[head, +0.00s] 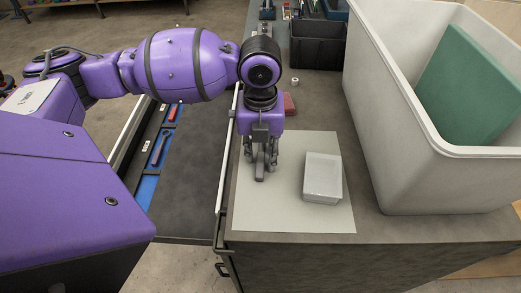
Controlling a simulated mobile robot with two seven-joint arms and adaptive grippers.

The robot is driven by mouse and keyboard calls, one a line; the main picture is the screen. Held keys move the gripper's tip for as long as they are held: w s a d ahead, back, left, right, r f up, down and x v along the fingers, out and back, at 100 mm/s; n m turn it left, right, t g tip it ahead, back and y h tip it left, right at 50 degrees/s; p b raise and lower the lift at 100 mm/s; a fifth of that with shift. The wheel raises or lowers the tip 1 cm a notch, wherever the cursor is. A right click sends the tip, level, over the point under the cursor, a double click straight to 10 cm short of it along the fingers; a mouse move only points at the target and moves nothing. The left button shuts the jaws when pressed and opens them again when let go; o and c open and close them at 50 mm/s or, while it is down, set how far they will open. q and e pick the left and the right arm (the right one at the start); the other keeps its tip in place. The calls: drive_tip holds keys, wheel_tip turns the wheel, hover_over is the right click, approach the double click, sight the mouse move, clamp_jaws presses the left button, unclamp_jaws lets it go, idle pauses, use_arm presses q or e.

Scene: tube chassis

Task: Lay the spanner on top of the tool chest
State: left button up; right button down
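My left gripper (260,163) points down, low over the pale mat on the tool chest top (290,225). A narrow grey bar, perhaps the spanner, shows between its two fingers and reaches a little lower than the fingertips. I cannot tell whether the fingers press on it, or whether it touches the mat. The open drawer on the left holds a tool with a dark handle (158,148) in a blue insert; its kind is too small to tell. My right gripper is out of view.
A large pale bin (405,160) holding a green panel (470,90) fills the right side. A black bin (317,45) stands behind. A small red block (290,104) lies behind the mat.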

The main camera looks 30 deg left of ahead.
sight(261, 155)
use_arm(q)
drive_tip(key=shift+r, duration=0.15)
wheel_tip(261, 155, up, 12)
drive_tip(key=shift+p, duration=0.45)
idle(0.4)
